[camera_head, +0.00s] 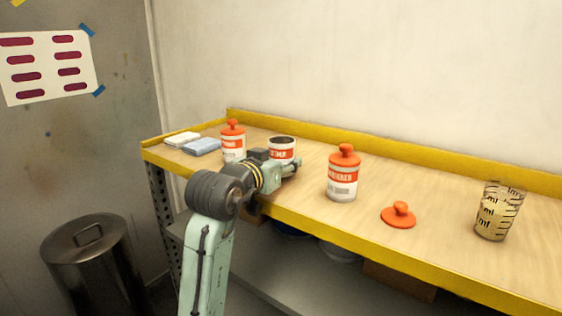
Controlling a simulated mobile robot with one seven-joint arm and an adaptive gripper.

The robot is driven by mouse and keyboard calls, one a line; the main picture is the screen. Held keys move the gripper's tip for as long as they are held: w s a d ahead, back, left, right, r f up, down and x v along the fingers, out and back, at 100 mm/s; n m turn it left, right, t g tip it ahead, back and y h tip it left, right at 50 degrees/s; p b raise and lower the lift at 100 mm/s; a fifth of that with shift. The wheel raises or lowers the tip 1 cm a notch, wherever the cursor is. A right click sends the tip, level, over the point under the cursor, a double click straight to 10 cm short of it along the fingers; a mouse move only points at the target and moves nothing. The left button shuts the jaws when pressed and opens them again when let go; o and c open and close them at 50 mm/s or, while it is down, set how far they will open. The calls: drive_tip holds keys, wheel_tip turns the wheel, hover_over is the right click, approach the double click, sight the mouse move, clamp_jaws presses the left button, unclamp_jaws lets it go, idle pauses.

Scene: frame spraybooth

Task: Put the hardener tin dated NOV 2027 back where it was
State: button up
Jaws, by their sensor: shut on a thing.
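Three white tins with red labels are on the wooden bench (459,216). One tin (234,146) with an orange lid stands at the left, behind my arm. An open tin (282,143) without a lid is right of it, and my gripper (291,167) is shut on it; the gripper hides its lower part, so I cannot tell whether it touches the bench. Another lidded tin (342,175) stands upright near the middle, apart from the gripper. The label dates are too small to read.
A loose orange lid (399,216) lies right of the middle tin. A measuring cup (494,212) stands farther right. White and blue cloths (202,147) lie at the left end. A yellow lip edges the bench. A metal bin (95,262) stands at left.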

drive_tip(key=shift+f, duration=0.25)
drive_tip(key=shift+f, duration=0.2)
drive_tip(key=o, duration=1.3)
drive_tip(key=shift+r, duration=0.3)
drive_tip(key=b+v, duration=0.2)
drive_tip(key=v, duration=1)
drive_tip(key=shift+a+f, duration=0.1)
drive_tip(key=shift+f, duration=0.05)
